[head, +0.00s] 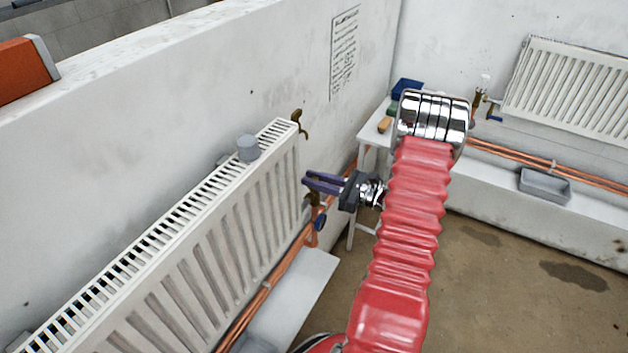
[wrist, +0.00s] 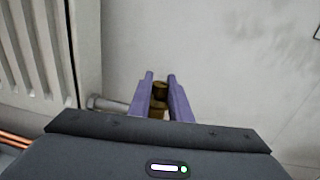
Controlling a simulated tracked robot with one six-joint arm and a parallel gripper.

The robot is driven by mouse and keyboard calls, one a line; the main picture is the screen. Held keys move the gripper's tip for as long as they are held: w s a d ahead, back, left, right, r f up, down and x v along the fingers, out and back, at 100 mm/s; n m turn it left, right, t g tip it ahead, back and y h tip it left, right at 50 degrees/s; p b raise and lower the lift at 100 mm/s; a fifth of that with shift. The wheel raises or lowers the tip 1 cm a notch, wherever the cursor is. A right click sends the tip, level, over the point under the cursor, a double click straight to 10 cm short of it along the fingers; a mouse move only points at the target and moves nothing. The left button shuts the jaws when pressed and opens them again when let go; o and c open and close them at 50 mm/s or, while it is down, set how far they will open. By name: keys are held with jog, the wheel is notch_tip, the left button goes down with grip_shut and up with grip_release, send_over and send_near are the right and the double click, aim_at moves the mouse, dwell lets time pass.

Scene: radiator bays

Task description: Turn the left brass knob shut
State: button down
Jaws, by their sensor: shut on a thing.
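The left brass knob (wrist: 160,91) shows between the two purple fingers of my gripper (wrist: 160,77) in the wrist view. It sits on a brass valve body joined by a short grey pipe (wrist: 105,103) to the radiator on the left. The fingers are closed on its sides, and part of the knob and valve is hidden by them. The brass valve (head: 312,198) shows just below the fingers there, mostly covered.
A blue handle (head: 320,223) and copper pipes (head: 268,290) lie just below the valve. A brass fitting (head: 300,123) sticks up at the radiator's top corner. A grey cylinder (head: 248,148) stands on the radiator. A second radiator (head: 570,90) hangs at the right; floor (head: 500,270) there is open.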

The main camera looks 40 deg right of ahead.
jog(key=m+t+h, duration=0.1)
jog(key=m+h, duration=0.2)
jog(key=h, duration=0.1)
jog(key=m+t+h, duration=0.1)
jog(key=m+h, duration=0.1)
jog(key=h, duration=0.2)
jog(key=shift+m+h, duration=0.4)
jog(key=shift+m+g+h, duration=0.3)
jog(key=shift+m+h, duration=1.1)
jog(key=shift+h, duration=0.8)
jog(key=shift+m+h, duration=0.3)
jog(key=shift+h, duration=0.1)
jog(key=c, duration=1.6)
grip_release()
jog(key=shift+c, duration=0.2)
